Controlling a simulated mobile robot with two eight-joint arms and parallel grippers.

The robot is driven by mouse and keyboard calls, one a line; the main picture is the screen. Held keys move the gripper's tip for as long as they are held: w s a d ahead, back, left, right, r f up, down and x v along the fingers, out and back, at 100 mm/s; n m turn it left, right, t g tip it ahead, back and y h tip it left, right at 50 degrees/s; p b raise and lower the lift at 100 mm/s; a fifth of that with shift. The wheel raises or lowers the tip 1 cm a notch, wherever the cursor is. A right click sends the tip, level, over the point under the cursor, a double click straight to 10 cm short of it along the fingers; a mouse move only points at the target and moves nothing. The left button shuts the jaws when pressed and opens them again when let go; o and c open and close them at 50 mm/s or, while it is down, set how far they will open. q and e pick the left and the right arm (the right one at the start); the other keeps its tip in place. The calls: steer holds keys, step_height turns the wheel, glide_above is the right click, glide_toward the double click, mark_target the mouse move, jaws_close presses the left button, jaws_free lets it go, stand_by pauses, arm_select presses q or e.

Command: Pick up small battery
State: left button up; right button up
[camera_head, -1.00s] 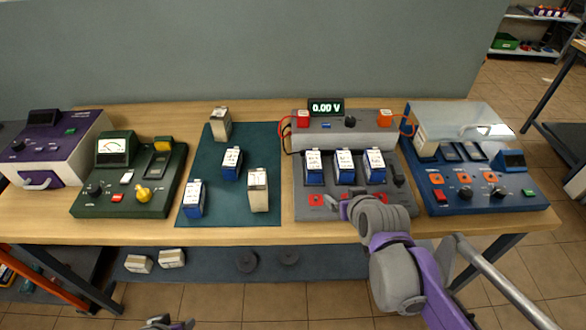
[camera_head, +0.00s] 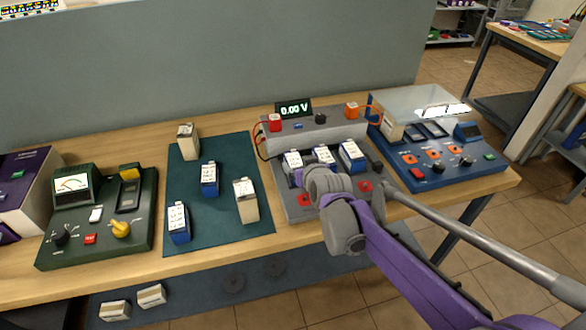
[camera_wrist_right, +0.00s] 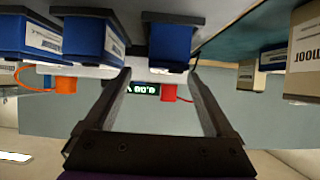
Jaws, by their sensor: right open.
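Three blue batteries with white labels stand in a row on the grey tester (camera_head: 290,203): the left one (camera_head: 292,160), the middle one (camera_head: 325,155) and the right one (camera_head: 351,156). On the teal mat (camera_head: 215,225) stand two blue batteries (camera_head: 209,178) (camera_head: 178,222) and two taller tan ones (camera_head: 188,140) (camera_head: 246,200). My right gripper (camera_wrist_right: 160,80) is open and empty. In the wrist view, which is upside down, the left tester battery (camera_wrist_right: 170,45) lies ahead between its fingers. In the head view my wrist hides the fingertips.
The tester's display (camera_head: 294,107) reads 0.00 V. A green meter unit (camera_head: 100,225) stands left of the mat and a blue unit (camera_head: 440,160) with a clear lid right of the tester. Two pale blocks (camera_head: 115,311) (camera_head: 151,295) lie on the lower shelf.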

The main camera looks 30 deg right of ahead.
mark_target(294, 160)
steer(key=x, duration=0.7)
steer(key=shift+w+a+f+b, duration=0.1)
steer(key=shift+w+a+b, duration=0.15)
steer(key=shift+a+b, duration=0.1)
jaws_close()
